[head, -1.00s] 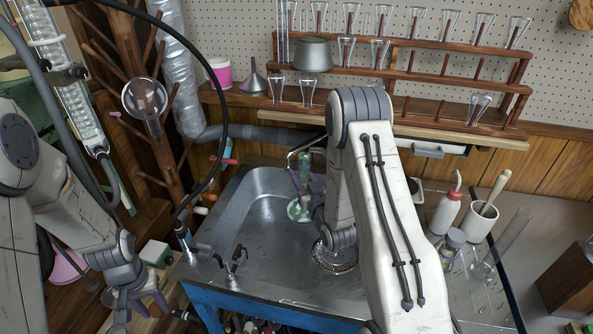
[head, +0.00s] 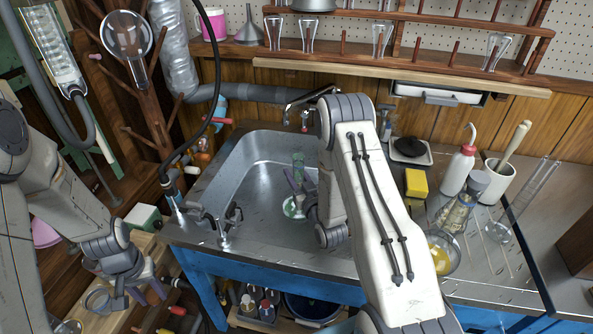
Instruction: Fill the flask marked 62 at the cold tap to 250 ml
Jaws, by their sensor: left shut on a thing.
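A tap spout (head: 302,98) reaches over the back of the sink. My left gripper (head: 140,290) is low at the left, over the wooden bench. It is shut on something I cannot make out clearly. The flask marked 62 cannot be identified by its number.
A yellow sponge (head: 416,184), wash bottle (head: 458,172) and white pot (head: 497,182) stand on the right counter. A dish with yellow contents (head: 442,252) is nearer. A round flask (head: 127,38) hangs on the peg rack. Small fittings (head: 224,232) stand on the sink's front edge.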

